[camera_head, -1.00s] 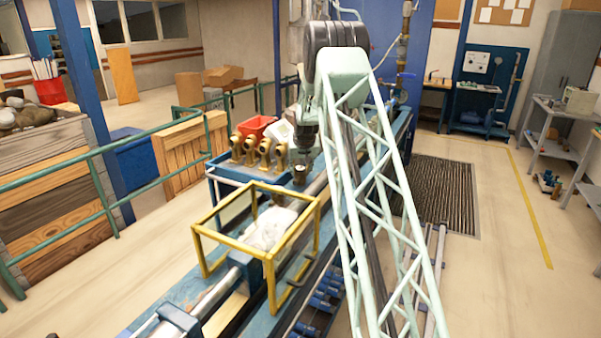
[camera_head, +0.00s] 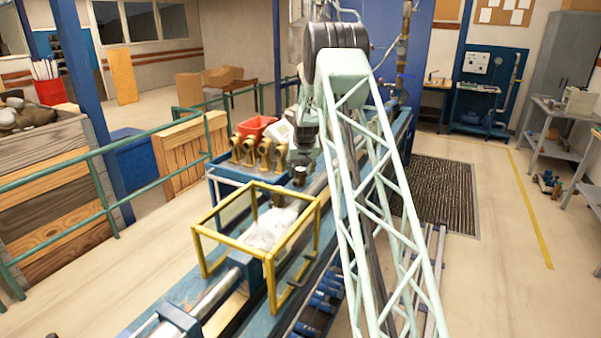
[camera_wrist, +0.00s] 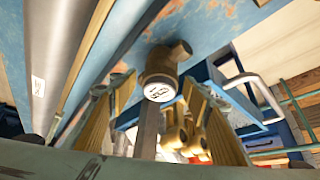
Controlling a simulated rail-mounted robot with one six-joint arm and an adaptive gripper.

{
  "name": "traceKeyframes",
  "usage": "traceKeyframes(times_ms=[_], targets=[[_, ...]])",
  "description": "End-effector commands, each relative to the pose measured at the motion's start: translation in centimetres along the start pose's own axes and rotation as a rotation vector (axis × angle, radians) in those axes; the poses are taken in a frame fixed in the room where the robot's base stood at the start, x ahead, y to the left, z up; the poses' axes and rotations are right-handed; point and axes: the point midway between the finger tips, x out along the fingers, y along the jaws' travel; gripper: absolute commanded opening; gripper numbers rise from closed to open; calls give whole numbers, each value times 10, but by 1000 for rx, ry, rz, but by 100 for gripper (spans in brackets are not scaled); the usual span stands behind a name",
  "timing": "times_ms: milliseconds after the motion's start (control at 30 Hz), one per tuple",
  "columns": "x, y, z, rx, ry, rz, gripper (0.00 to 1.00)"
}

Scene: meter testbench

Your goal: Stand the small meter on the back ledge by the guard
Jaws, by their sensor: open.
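The small meter (camera_wrist: 160,87), brass-coloured with a round white dial and a short pipe stub, shows in the wrist view between my finger pads, with visible gaps on both sides. In the head view the small meter (camera_head: 300,176) is a dark shape on the blue bench, just below my gripper (camera_head: 304,150). My gripper (camera_wrist: 159,82) is open in the wrist view, one finger on each side of the meter. The yellow-framed guard (camera_head: 258,190) stands nearer the camera in the head view. I cannot make out clearly which surface is the back ledge.
Several brass fittings (camera_head: 250,152) stand in a row on a blue trolley left of my gripper, with a red bin (camera_head: 256,127) behind. They also show in the wrist view (camera_wrist: 182,140). A green railing (camera_head: 150,184) runs along the left. White material (camera_head: 268,230) lies inside the guard.

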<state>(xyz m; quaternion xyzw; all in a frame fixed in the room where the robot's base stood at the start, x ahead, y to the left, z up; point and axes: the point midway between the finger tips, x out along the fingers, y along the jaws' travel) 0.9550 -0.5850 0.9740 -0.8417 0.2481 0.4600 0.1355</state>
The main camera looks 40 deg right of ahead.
Motion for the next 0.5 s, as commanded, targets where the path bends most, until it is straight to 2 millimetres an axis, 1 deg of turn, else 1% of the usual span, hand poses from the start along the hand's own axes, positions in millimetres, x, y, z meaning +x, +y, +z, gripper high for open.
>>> traceKeyframes(times_ms=[233, 500], targets=[[-6, 0, -2, 0, 1, 0, 44], [-27, 0, -2, 0, 1, 0, 44]])
